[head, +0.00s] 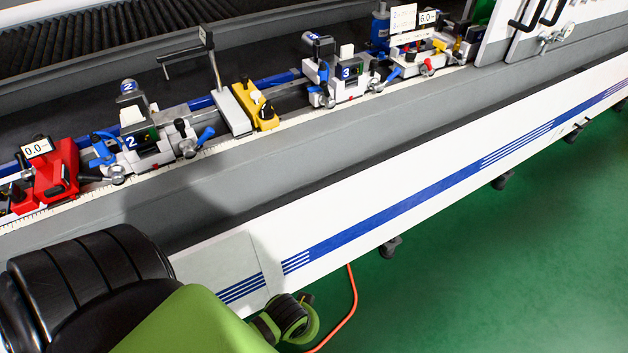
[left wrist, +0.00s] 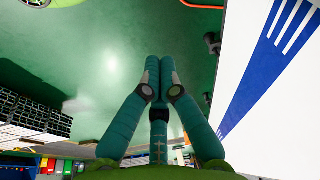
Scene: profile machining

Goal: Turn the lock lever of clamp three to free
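Clamp three (head: 350,90) is a white and grey unit with a "3" label, on the machine bed at the upper middle of the head view. A blue lever (head: 393,74) shows at its right side and a smaller blue part (head: 322,71) at its left. Which of these is the lock lever is too small to tell. My left gripper (left wrist: 159,64) shows in the left wrist view with its fingertips together and nothing between them, over green floor. It is away from the clamp, which is not in that view. My right gripper is not in view.
Clamp two (head: 145,150) stands left of clamp three, with a yellow block (head: 258,107) between them. A red unit (head: 57,172) is at the far left. The white machine front (head: 400,190) faces a clear green floor (head: 510,240). Profiles (left wrist: 35,118) are stacked at left in the wrist view.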

